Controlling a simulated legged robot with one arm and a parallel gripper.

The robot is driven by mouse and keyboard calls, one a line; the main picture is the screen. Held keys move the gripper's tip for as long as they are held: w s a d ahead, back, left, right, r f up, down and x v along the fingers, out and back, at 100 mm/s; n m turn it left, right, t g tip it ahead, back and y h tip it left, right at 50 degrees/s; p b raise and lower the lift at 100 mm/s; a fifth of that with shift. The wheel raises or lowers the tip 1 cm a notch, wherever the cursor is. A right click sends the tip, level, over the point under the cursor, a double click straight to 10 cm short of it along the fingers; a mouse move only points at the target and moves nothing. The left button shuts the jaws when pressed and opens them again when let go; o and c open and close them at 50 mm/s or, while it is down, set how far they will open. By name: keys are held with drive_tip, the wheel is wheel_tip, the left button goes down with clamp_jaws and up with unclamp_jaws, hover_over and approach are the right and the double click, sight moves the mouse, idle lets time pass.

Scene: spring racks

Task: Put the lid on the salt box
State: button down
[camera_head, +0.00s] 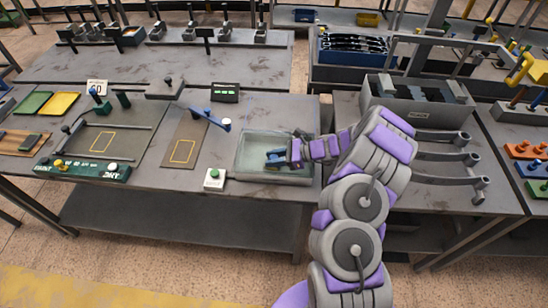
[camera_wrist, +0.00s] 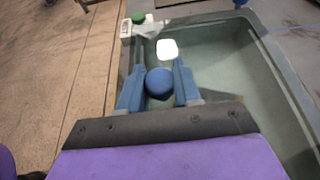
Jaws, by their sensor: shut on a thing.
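A grey-green, shallow rectangular box (camera_head: 270,177) with a pale rim stands at the front right of the near bench. I take it for the salt box; it also fills much of the wrist view (camera_wrist: 262,85). My gripper (camera_head: 276,158) is over it, within its outline. In the wrist view my blue fingers (camera_wrist: 158,75) close around a round blue knob (camera_wrist: 159,83). A bright white patch (camera_wrist: 167,49) shows just beyond the knob; I cannot tell what it is. No separate lid is clear; whether the knob belongs to one is hidden.
A white box with a green button (camera_head: 214,178) stands left of the salt box. A blue lever (camera_head: 210,117) is behind it. A grey rack (camera_head: 415,105) and several curved grey bars are on the right bench. The floor in front is clear.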

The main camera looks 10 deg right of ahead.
drive_tip(key=c, duration=0.7)
unclamp_jaws()
drive_tip(key=shift+o, duration=0.5)
drive_tip(key=o, duration=0.4)
drive_tip(key=shift+r+p, duration=2.2)
drive_tip(key=shift+r, duration=1.25)
